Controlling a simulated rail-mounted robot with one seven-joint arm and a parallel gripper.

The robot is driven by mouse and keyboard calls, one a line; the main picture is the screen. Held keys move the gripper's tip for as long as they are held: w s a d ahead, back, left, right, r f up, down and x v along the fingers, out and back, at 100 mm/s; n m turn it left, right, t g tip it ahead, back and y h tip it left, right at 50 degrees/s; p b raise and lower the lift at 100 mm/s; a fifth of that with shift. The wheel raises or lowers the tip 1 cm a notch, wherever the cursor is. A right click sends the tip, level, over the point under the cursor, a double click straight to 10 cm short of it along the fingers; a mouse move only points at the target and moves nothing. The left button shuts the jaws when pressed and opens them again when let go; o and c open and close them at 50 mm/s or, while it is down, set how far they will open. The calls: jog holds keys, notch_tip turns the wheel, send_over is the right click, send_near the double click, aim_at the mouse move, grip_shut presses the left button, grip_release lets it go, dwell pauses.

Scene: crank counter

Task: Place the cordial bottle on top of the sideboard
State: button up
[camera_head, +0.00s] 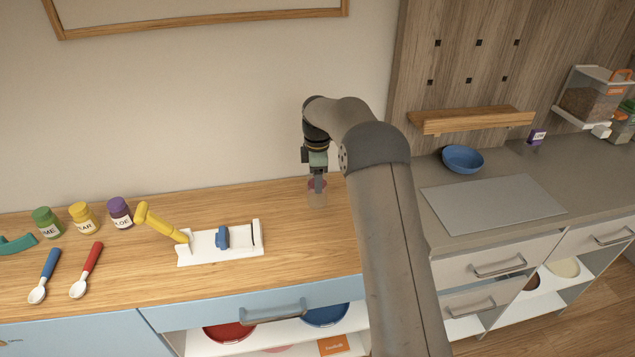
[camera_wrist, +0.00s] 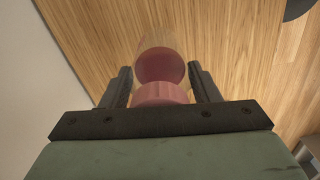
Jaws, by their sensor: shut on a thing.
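The cordial bottle (camera_head: 317,199) is a small clear bottle with reddish contents, at the back right of the wooden-topped sideboard (camera_head: 290,255). My gripper (camera_head: 318,180) points down from above and is shut on the bottle. In the wrist view, the bottle (camera_wrist: 161,66) shows its pink cap (camera_wrist: 160,93) between the two dark fingers of my gripper (camera_wrist: 161,88), over wood grain. I cannot tell whether its base touches the wood. My arm hides part of the sideboard's right end.
A white board with a yellow crank (camera_head: 157,222) and blue knob (camera_head: 222,237) stands left of the bottle. A grey counter with a blue bowl (camera_head: 463,159) is at right. Bare wood surrounds the bottle.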

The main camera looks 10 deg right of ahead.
jog(key=shift+w+d+f, duration=0.15)
jog(key=shift+w+f, duration=0.2)
jog(key=shift+f, duration=0.1)
jog(key=shift+f+p, duration=0.3)
jog(key=shift+f, duration=1.1)
jog(key=shift+f, duration=0.1)
jog(key=shift+f, duration=0.2)
jog(key=o, duration=1.1)
jog(key=shift+r, duration=0.1)
